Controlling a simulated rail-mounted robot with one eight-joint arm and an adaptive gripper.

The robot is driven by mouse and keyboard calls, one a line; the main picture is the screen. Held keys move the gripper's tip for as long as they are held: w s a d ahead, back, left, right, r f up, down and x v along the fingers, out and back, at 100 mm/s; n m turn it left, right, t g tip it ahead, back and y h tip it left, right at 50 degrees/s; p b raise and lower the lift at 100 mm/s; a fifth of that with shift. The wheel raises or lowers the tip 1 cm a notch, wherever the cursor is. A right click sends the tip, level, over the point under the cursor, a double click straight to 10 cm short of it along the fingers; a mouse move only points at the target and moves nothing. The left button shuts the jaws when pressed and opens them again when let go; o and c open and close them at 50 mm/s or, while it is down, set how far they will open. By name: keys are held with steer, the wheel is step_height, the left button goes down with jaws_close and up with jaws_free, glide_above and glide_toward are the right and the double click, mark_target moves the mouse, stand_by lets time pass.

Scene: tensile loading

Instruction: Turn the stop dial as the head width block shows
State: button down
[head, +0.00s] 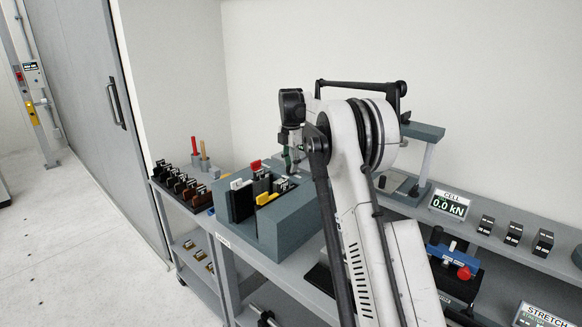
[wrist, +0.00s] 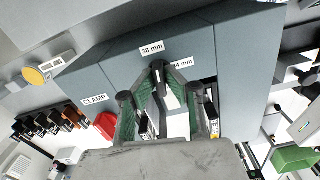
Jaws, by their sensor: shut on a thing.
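My gripper (head: 291,150) reaches down at the back of a blue-grey slotted fixture (head: 290,240). In the wrist view my gripper (wrist: 159,72) has its green-padded fingers drawn together on a small dark knob with a pale line, which appears to be the stop dial (wrist: 158,66). The fingers hide most of it. Labels reading 38 mm (wrist: 151,49) and 44 mm (wrist: 183,62) sit close beside it on the fixture. I cannot tell which piece is the head width block; small black blocks with pale labels (head: 513,234) stand on the right bench, their marks too small to read.
A rack of dark pieces (head: 180,188) stands left. A display (head: 449,205) reads 0.0 kN. A blue device with a red knob (head: 464,272) is at right. Open floor lies left.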

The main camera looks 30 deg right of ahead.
steer(key=shift+n, duration=0.7)
steer(key=c, duration=1.8)
jaws_free()
steer(key=shift+r, duration=0.15)
step_height(320, 180, up, 12)
steer(key=shift+f, duration=0.1)
